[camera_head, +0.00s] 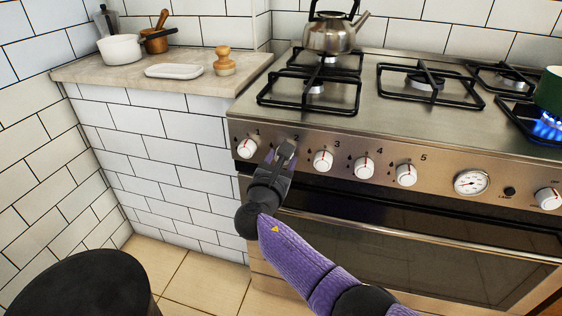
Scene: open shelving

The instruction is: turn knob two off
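The stove's front panel (440,168) has a row of white knobs with numbers above them. The number 2 shows just above my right gripper (285,151), whose arm comes in from the bottom right. Knob two itself is hidden behind this gripper, so its setting does not show. The fingers are at the panel in front of that spot; whether they are open, shut or touching the knob cannot be told. Knob one (247,148) is just left of the gripper and knob three (323,160) just right. My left gripper is not in view.
A blue flame (547,128) burns under a green pot (550,92) at the right. A metal kettle (330,36) stands on a back burner. The oven door handle (420,242) runs below the panel. A dark round object (80,285) fills the lower left corner.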

